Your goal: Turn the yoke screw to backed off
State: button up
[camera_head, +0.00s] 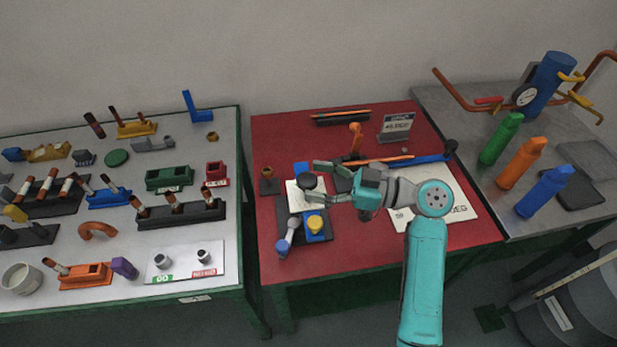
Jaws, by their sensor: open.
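A small fixture on a dark base plate (283,215) stands on the red table. It has a black round knob (307,181), a blue block with a yellow knob (315,223) and a grey-and-blue handle (287,240) at its front left. No part is labelled as the yoke screw; the black knob may be it, but I cannot tell for sure. My gripper (313,182) reaches in from the right, with its fingers spread at the far and near sides of the black knob. I cannot tell whether either finger touches it.
A sign (396,127), an orange stand (355,140) and a blue bar (430,158) lie behind my gripper. A printed sheet (455,205) lies to the right. The left table (150,230) is crowded with parts. Green, orange and blue bottles (521,162) stand on the right table.

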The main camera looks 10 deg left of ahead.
jog(key=s+d, duration=0.1)
jog(key=d, duration=0.8)
jog(key=shift+d, duration=0.25)
